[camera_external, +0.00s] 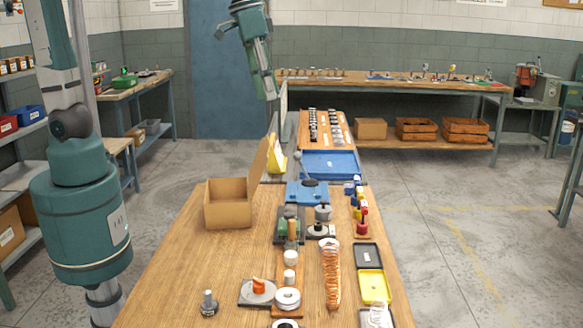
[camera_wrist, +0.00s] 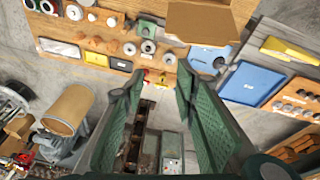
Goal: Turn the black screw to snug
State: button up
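My gripper (camera_external: 266,95) is raised high above the far part of the wooden bench in the external view. In the wrist view its two green fingers (camera_wrist: 161,78) stand wide apart with nothing between them. A small dark screw-like piece (camera_external: 208,304) with a grey stem stands upright at the bench's front left. I cannot tell if it is the black screw. My gripper is far from both.
An open cardboard box (camera_external: 228,208) stands left of the device. A blue tray (camera_external: 330,165) lies behind it. Copper coils (camera_external: 331,275), white rollers, and black and yellow trays (camera_external: 374,287) crowd the right front. The bench's left front is mostly clear.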

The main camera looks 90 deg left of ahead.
jog(key=w+d+f+n+g+p, duration=0.1)
jog(key=w+d+f+g+p, duration=0.25)
jog(key=w, duration=0.95)
send_near(318, 226)
jog(key=a, duration=0.1)
jog(key=shift+a+f+n+t, duration=0.1)
jog(key=shift+f+n+t, duration=0.2)
jog(key=shift+f+t, duration=0.1)
jog(key=shift+f, duration=0.15)
jog(key=shift+f+p, duration=0.3)
jog(key=shift+f, duration=3.45)
jog(key=shift+c, duration=0.2)
jog(key=c, duration=0.9)
